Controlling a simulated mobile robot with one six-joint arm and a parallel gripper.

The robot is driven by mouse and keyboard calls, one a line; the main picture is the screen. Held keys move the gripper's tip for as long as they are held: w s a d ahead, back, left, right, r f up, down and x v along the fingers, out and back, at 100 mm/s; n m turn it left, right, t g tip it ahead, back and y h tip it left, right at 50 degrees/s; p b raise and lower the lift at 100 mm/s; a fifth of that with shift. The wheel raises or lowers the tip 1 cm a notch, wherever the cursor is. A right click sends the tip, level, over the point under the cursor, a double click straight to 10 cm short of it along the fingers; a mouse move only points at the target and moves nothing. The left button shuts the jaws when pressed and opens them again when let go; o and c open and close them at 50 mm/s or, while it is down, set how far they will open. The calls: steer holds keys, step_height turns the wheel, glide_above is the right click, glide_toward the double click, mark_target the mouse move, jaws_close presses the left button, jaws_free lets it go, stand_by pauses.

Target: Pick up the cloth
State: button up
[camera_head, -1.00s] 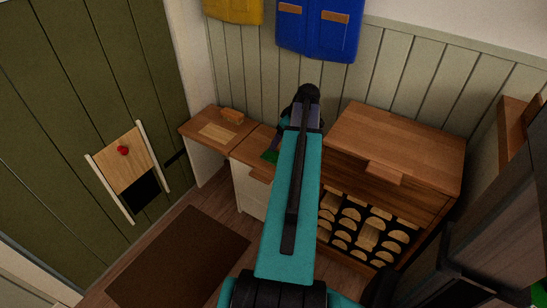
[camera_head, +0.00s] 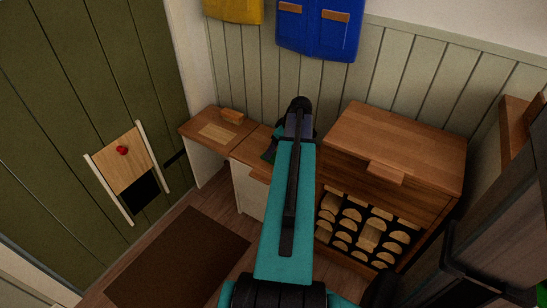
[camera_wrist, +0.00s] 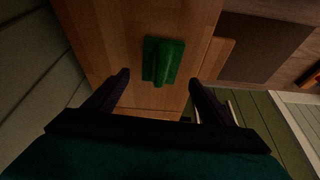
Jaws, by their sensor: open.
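A green cloth (camera_wrist: 162,60) lies on the wooden top in the wrist view, with a raised ridge along its middle. My gripper (camera_wrist: 159,78) is open and empty. Its two dark fingers are spread wide, one to each side of the cloth's near end in the picture, and I see no contact. How high the fingers are above the top is hard to tell. In the head view my arm covers most of the cloth and the gripper's tips.
A higher wooden cabinet (camera_head: 400,140) with a shelf of pale half-round pieces (camera_head: 368,236) is right of my arm. Blue (camera_head: 318,30) and yellow (camera_head: 233,10) items hang on the back wall.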

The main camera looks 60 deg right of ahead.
mark_target(274, 155)
steer(key=shift+b+x, duration=0.4)
steer(key=shift+x, duration=1.75)
steer(key=c, duration=1.2)
